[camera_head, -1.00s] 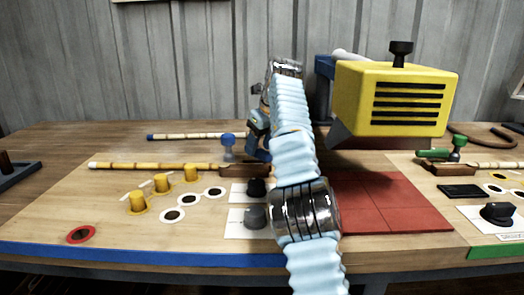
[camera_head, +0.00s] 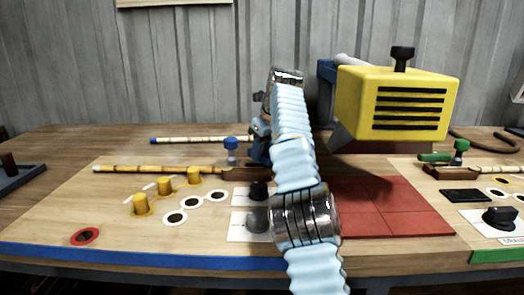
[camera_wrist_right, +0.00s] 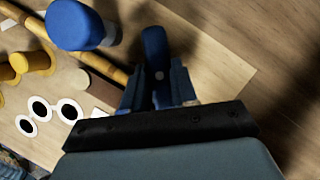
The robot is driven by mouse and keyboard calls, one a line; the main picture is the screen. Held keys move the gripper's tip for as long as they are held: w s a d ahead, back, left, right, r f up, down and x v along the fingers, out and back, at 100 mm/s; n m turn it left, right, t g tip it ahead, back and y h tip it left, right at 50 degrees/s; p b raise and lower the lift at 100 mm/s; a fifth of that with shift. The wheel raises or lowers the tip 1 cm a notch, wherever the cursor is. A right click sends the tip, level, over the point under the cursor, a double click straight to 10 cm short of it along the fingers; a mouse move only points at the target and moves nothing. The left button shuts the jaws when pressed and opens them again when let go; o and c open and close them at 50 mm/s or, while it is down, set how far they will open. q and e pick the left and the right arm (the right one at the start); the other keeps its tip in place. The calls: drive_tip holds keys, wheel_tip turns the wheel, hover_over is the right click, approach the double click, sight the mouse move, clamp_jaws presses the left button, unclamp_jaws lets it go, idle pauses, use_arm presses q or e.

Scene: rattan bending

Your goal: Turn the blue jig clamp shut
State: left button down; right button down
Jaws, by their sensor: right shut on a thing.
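The blue jig clamp (camera_head: 231,143) stands on the board at the right end of the bamboo-like rattan rod, its round blue knob on a short post. The knob also shows large at the upper left of the right wrist view (camera_wrist_right: 78,25). My right gripper (camera_head: 259,148) is just right of the knob, partly hidden by my own arm. In the right wrist view, its fingers (camera_wrist_right: 158,88) are shut on the clamp's blue lever (camera_wrist_right: 155,52), which sticks out beyond them. The lever's far end and pivot are not clear. My left gripper is not in view.
The yellow slotted box (camera_head: 395,105) stands over red tiles (camera_head: 390,205) right of my arm. Yellow pegs (camera_head: 165,186), white rings and dark knobs (camera_head: 257,220) are in front of the clamp. A second rod (camera_head: 200,140) lies behind. A green clamp (camera_head: 437,157) is at right.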

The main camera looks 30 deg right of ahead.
drive_tip(key=shift+a+f+m, duration=0.1)
drive_tip(key=shift+m, duration=0.2)
drive_tip(key=m+h, duration=0.1)
drive_tip(key=m, duration=0.2)
drive_tip(key=shift+a+m+h, duration=0.1)
drive_tip(key=shift+m+h, duration=0.2)
drive_tip(key=shift+h, duration=0.1)
drive_tip(key=shift+m+g+h, duration=0.4)
drive_tip(key=shift+m+h, duration=0.2)
drive_tip(key=shift+m, duration=1.3)
drive_tip(key=c, duration=0.9)
unclamp_jaws()
drive_tip(key=shift+w, duration=0.1)
